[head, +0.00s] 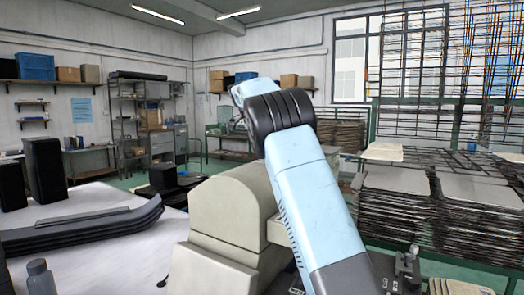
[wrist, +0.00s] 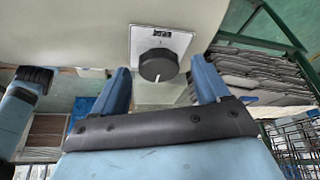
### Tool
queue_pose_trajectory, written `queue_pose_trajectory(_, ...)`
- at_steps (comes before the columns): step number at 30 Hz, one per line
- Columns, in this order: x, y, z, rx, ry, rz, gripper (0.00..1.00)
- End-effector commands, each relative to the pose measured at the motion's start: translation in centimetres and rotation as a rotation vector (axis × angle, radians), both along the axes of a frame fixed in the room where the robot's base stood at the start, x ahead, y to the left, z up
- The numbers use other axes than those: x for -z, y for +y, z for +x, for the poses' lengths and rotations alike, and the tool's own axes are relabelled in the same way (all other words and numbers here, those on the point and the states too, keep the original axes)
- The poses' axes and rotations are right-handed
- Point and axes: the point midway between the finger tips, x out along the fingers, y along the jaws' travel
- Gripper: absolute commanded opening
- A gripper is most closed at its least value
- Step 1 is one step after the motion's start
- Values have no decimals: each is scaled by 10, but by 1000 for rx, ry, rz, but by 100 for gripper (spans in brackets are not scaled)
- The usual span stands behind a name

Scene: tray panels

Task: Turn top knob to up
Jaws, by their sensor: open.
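A round black knob (wrist: 158,65) on a small pale square plate (wrist: 180,43) shows in the wrist view, mounted on a cream surface. My gripper (wrist: 163,78) is open, with one blue finger on each side of the knob's lower area in the picture. The fingers look apart from the knob; I cannot tell the depth between them. A short white mark shows at the knob's lower edge. In the head view, my blue arm reaches toward a cream rounded housing (head: 226,207); the knob and my gripper's fingertips do not show there.
A white table (head: 95,215) with dark curved panels (head: 85,230) and a grey bottle (head: 41,277) stands at the left in the head view. Stacked trays (head: 435,205) fill the right side. Shelves (head: 145,115) line the back wall.

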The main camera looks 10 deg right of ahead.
Motion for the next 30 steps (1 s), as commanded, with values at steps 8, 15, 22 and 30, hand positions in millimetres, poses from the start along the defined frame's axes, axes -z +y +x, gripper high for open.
queue_pose_trajectory(8,-31,12,7,-1,-2,-1,75)
queue_pose_trajectory(15,-52,20,10,1,-1,-1,75)
queue_pose_trajectory(22,-60,24,11,0,0,-1,75)
queue_pose_trajectory(30,-61,24,11,0,1,-1,75)
